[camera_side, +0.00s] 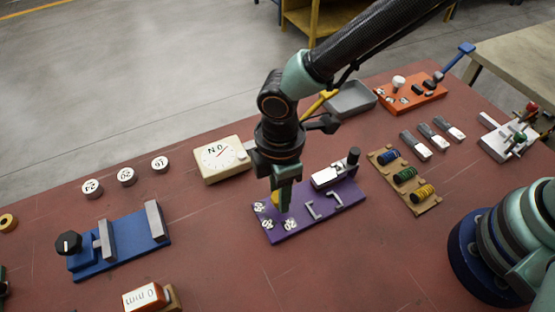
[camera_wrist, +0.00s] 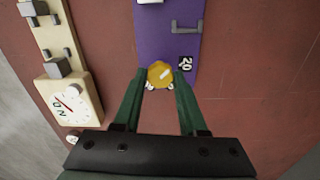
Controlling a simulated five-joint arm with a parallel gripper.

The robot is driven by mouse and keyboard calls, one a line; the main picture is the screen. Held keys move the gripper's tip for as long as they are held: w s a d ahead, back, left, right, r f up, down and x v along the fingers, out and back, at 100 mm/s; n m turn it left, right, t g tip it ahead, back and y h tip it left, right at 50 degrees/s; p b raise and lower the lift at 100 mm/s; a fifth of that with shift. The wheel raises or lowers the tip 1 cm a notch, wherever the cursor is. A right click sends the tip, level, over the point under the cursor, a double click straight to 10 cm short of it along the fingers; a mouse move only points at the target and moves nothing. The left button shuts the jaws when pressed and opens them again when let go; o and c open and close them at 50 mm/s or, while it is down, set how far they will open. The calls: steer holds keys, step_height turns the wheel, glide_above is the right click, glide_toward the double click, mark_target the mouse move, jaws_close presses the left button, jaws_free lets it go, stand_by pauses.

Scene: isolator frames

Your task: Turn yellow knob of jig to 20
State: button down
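The jig is a purple plate (camera_side: 300,228) lying on the red table, and it fills the top middle of the wrist view (camera_wrist: 165,40). Its yellow knob (camera_wrist: 160,73) has a white line tilted up and to the right in the wrist view. The number label 20 (camera_wrist: 185,64) is right of the knob there. My gripper (camera_wrist: 161,77) points down with one green finger on each side of the knob. The fingertips are close to its sides; I cannot tell whether they touch.
A cream dial box (camera_side: 222,160) stands left of the jig. A blue fixture with a black knob (camera_side: 120,243) is farther left. A wooden board with coloured coils (camera_side: 405,178) lies to the right, and a grey tray (camera_side: 350,99) behind. Bare table lies in front of the jig.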

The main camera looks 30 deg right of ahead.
steer(key=shift+m, duration=0.4)
steer(key=m, duration=0.3)
steer(key=shift+m, duration=2.5)
steer(key=shift+c, duration=2.3)
jaws_free()
step_height(320, 180, up, 12)
